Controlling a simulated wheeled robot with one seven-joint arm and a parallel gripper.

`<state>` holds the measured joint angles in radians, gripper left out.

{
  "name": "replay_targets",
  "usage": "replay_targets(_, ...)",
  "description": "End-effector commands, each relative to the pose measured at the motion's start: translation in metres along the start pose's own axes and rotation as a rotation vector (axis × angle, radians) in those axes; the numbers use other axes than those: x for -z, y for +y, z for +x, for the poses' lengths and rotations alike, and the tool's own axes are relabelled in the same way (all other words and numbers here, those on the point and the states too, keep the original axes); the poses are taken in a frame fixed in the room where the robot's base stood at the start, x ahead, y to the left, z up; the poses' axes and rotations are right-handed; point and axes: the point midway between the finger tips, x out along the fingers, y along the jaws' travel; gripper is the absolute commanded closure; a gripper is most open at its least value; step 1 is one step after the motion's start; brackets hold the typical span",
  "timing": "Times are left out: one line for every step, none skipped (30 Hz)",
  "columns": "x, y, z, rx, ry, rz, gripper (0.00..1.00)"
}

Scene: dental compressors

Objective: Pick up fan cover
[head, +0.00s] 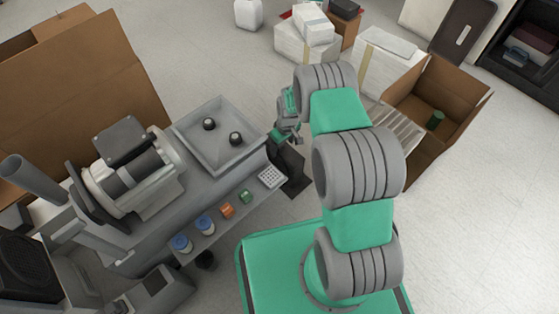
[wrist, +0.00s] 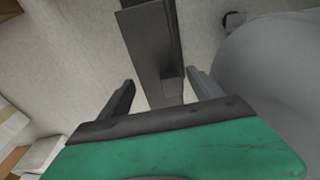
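My gripper (wrist: 160,77) is open in the wrist view, its two dark fingers spread apart with nothing held between them. A dark grey post or beam (wrist: 150,40) shows beyond and between the fingers. In the head view my gripper (head: 277,134) is raised near the right end of the grey bench, partly hidden by my arm. I cannot tell for sure which thing is the fan cover. A small pale gridded piece (head: 271,177) lies at the right end of the bench's front ledge. A black round grille (head: 25,262) sits at the lower left. Neither is clear in the wrist view.
The grey bench (head: 200,200) carries a motor-like machine (head: 135,175) and a shallow tray (head: 190,128) with two dark knobs. Small blue, orange and green parts line the ledge. Open cardboard boxes stand left (head: 90,65) and right (head: 470,95). White boxes (head: 300,40) stand behind.

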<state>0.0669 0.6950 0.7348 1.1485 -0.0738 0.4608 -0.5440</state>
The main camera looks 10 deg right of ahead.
Motion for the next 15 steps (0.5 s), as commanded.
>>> replay_targets(-0.0001, 0.0000, -0.0001, 0.000, 0.000, 0.000, 0.30)
replay_targets(-0.0001, 0.0000, -0.0001, 0.000, 0.000, 0.000, 0.33)
replay_targets(-0.0001, 0.0000, -0.0001, 0.000, 0.000, 0.000, 0.36)
replay_targets(-0.0001, 0.0000, -0.0001, 0.000, 0.000, 0.000, 0.39)
replay_targets(-0.0001, 0.0000, -0.0001, 0.000, 0.000, 0.000, 0.41)
replay_targets(-0.0001, 0.0000, -0.0001, 0.000, 0.000, 0.000, 0.44)
replay_targets(-0.0001, 0.0000, -0.0001, 0.000, 0.000, 0.000, 0.47)
replay_targets(-0.0002, 0.0001, -0.0002, 0.000, 0.000, 0.000, 0.49)
replay_targets(-0.0002, 0.0000, -0.0001, 0.000, 0.000, 0.000, 0.53)
replay_targets(-0.0002, 0.0001, -0.0002, 0.000, 0.000, 0.000, 0.55)
replay_targets(-0.0002, 0.0001, -0.0002, 0.000, 0.000, 0.000, 0.57)
replay_targets(-0.0002, 0.0001, -0.0002, 0.000, 0.000, 0.000, 0.61)
replay_targets(-0.0001, 0.0001, -0.0002, 0.000, 0.000, 0.000, 0.63)
replay_targets(-0.0002, 0.0001, -0.0002, 0.000, 0.000, 0.001, 0.66)
replay_targets(-0.0002, 0.0001, -0.0002, 0.000, 0.000, 0.001, 0.69)
